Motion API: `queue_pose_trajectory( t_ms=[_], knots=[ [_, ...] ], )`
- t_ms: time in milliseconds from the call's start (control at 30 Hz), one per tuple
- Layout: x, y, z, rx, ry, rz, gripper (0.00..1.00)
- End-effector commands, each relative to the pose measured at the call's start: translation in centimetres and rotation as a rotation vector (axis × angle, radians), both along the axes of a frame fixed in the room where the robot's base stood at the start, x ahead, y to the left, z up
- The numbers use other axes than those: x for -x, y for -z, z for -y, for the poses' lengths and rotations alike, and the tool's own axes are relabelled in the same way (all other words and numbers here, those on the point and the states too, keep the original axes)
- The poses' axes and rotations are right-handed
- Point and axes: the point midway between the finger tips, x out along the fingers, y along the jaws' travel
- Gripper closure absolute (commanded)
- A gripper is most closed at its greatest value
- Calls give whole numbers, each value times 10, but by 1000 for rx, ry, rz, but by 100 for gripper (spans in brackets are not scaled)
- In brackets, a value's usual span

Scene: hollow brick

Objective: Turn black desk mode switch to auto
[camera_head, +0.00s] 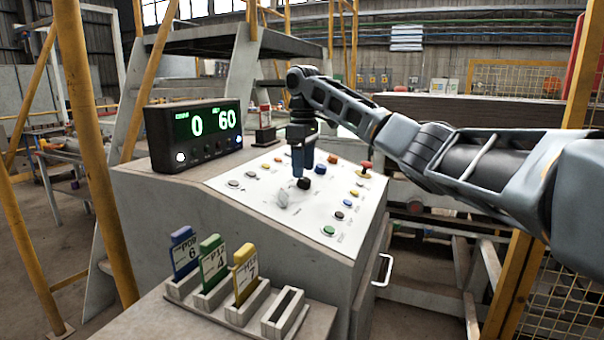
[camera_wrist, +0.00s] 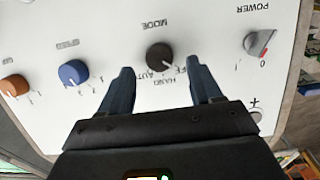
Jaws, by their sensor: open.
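The black mode switch (camera_wrist: 159,57) is a round knob on the white sloped panel (camera_wrist: 110,25). My gripper (camera_wrist: 160,85) is open, with one finger on each side of the knob in that picture and the knob just beyond the tips. In the head view my gripper (camera_head: 304,172) points down at the black knob (camera_head: 304,183). Contact cannot be told.
A blue SPEED knob (camera_wrist: 73,73), an orange knob (camera_wrist: 14,86) and a grey POWER knob (camera_wrist: 257,42) flank the mode switch. A display (camera_head: 195,135) reads 0 and 60. Coloured buttons and a red-topped control (camera_head: 366,166) stand on the panel. Tagged holders (camera_head: 214,265) stand in front.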

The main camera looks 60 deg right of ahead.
Motion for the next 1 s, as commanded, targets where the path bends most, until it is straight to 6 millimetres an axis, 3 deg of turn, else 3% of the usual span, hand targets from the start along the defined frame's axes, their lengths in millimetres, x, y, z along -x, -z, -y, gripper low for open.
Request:
queue_pose_trajectory(
  t_ms=[200,567,1000],
  knots=[
    [0,22,0,1,1,1,36],
    [0,28,0,1,0,1,37],
    [0,27,0,1,0,1,79]
  ],
)
